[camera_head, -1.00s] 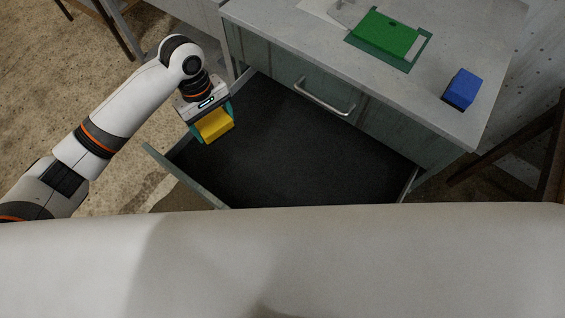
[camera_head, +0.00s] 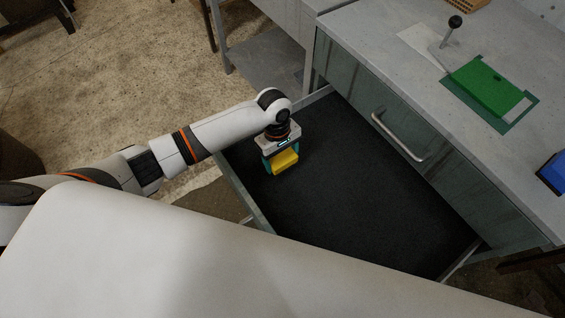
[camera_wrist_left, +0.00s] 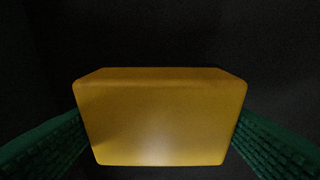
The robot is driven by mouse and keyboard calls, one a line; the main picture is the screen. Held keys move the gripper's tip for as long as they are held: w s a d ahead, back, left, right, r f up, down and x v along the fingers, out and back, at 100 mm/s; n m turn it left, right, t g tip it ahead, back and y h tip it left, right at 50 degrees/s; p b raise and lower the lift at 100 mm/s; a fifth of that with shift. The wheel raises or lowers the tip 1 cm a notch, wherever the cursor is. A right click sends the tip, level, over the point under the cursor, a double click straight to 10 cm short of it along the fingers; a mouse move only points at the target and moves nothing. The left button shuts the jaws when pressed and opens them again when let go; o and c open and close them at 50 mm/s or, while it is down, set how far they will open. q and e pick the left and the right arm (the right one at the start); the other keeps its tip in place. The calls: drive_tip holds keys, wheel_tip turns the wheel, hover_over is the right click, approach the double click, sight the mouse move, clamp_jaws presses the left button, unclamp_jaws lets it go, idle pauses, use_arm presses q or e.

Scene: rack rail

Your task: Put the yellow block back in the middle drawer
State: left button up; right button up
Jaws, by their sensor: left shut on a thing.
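The yellow block (camera_head: 285,161) is held between the green fingers of my left gripper (camera_head: 282,164), over the left part of the open drawer (camera_head: 370,205). In the left wrist view the block (camera_wrist_left: 160,118) fills the middle, with a ribbed finger pad on each side and the dark drawer floor behind it. I cannot tell whether the block touches the floor. The drawer has a dark, empty floor and is pulled out from the grey cabinet. My right gripper is not in view.
A closed drawer front with a metal handle (camera_head: 397,138) stands above the open drawer. On the cabinet top are a green plate (camera_head: 491,86), a black-knobbed lever (camera_head: 452,28) and a blue block (camera_head: 555,171) at the right edge. A white part of my body covers the foreground.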

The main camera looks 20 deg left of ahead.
sight(281, 163)
use_arm(q)
wheel_tip(281, 163, down, 3)
drive_tip(key=shift+f+b, duration=0.2)
drive_tip(key=shift+b, duration=0.15)
drive_tip(key=shift+f, duration=0.1)
drive_tip(key=o, duration=1)
drive_tip(key=shift+f, duration=0.1)
drive_tip(key=shift+c, duration=0.2)
drive_tip(key=r, duration=0.3)
drive_tip(key=r+p, duration=0.1)
drive_tip(key=r, duration=0.3)
drive_tip(key=w+a+r+p, duration=0.1)
drive_tip(key=r, duration=0.3)
drive_tip(key=shift+a+r, duration=0.1)
drive_tip(key=shift+r, duration=0.55)
drive_tip(key=shift+w+a, duration=0.1)
